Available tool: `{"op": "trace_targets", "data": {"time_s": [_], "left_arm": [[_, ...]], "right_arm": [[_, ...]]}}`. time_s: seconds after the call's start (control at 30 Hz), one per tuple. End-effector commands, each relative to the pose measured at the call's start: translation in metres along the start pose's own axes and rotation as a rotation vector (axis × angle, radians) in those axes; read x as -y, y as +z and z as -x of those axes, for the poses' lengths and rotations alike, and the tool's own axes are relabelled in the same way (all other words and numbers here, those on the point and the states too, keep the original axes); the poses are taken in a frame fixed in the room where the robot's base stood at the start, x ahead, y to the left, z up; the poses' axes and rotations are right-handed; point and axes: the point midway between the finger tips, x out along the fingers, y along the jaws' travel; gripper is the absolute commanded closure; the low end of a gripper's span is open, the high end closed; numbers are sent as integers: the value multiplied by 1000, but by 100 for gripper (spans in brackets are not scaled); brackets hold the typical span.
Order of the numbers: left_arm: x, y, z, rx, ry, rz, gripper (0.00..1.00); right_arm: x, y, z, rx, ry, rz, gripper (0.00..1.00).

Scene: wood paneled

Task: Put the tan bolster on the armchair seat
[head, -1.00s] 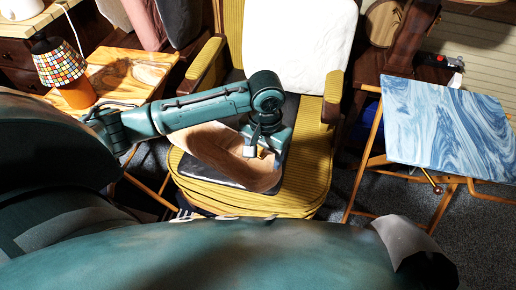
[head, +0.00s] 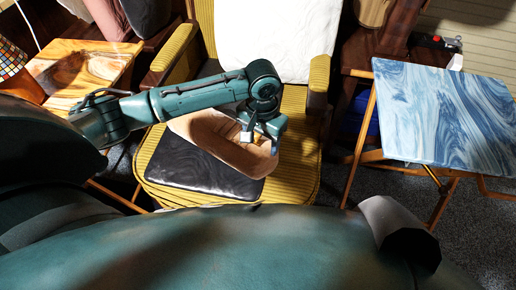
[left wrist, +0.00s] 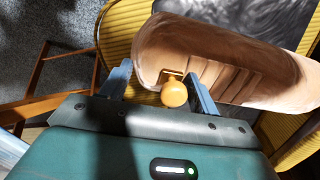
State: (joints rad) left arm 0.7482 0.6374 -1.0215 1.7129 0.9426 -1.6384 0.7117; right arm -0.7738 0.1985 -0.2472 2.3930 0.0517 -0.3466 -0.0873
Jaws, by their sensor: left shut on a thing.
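The tan bolster (head: 222,146) hangs at or just above the seat of the yellow ribbed armchair (head: 297,160), tilted, over the back right part of a black flat cushion. In the left wrist view the bolster (left wrist: 225,55) shows a pleated end with a round orange knob (left wrist: 174,94). My left gripper (head: 256,138) is shut on that end; its fingers (left wrist: 163,85) stand either side of the knob. Whether the bolster touches the seat or cushion cannot be told. My right gripper is out of view.
The black cushion (head: 195,178) lies on the front of the seat. A white cushion (head: 277,40) leans on the backrest. A wooden side table (head: 85,68) stands left, near a mosaic lamp (head: 12,62). A blue marbled folding table (head: 445,115) stands right.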

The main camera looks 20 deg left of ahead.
Motion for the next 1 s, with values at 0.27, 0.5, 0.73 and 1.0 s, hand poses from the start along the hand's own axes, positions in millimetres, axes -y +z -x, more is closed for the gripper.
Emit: {"op": "trace_targets", "data": {"time_s": [0.27, 0.5, 0.73, 1.0], "left_arm": [[0, 0, -41, -1, -2, 1, 94], [0, -1, -46, -4, -1, 0, 94], [0, 0, -47, -1, 1, 0, 23], [0, 0, -46, -1, 0, 0, 17]], "right_arm": [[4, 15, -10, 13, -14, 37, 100], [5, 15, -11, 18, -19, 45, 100], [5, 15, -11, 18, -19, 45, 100], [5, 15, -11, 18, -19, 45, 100]]}}
